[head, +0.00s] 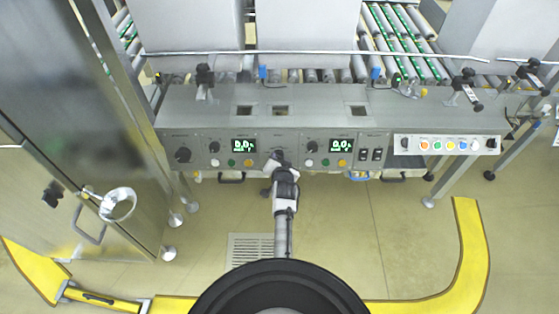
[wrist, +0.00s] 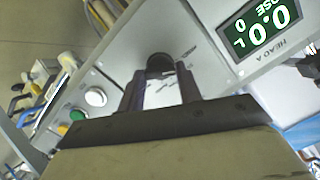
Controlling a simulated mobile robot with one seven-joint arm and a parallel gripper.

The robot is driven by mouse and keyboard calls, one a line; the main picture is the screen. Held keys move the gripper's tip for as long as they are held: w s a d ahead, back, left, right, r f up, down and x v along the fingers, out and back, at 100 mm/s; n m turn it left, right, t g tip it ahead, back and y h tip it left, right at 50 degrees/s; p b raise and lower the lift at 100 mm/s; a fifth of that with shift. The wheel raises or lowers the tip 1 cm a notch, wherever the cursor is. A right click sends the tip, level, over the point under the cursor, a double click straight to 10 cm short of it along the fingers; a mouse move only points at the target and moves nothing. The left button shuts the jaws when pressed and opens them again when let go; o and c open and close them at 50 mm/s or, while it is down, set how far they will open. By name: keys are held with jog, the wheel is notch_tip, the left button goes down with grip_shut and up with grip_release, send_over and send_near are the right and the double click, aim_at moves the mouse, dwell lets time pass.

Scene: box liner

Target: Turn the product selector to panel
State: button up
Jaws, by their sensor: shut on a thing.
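The control panel (head: 265,134) runs along the front of the machine in the head view. My gripper (head: 279,160) is at its middle section, between two green displays. In the wrist view, my gripper (wrist: 161,82) has its two dark fingers on either side of a black selector knob (wrist: 158,62), shut on it. The knob is mostly hidden by my gripper in the head view. Its label is too small to read, so I cannot tell which position it points to. A green display (wrist: 262,28) reading 0.0 also shows in the wrist view.
Other black knobs (head: 183,155) and coloured buttons sit on the panel nearby. A box of coloured buttons (head: 447,145) hangs at the right. A steel cabinet (head: 70,110) stands at the left. Yellow floor rails (head: 467,250) bound the open floor. Roller conveyors (head: 390,30) lie behind.

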jog(key=shift+a+r+n, duration=0.1)
jog(key=shift+n, duration=0.9)
jog(key=o, duration=1)
jog(key=b+v, duration=0.1)
jog(key=v, duration=1.2)
jog(key=shift+s+a+r, duration=0.1)
jog(key=shift+s+r, duration=0.1)
jog(key=shift+s, duration=0.1)
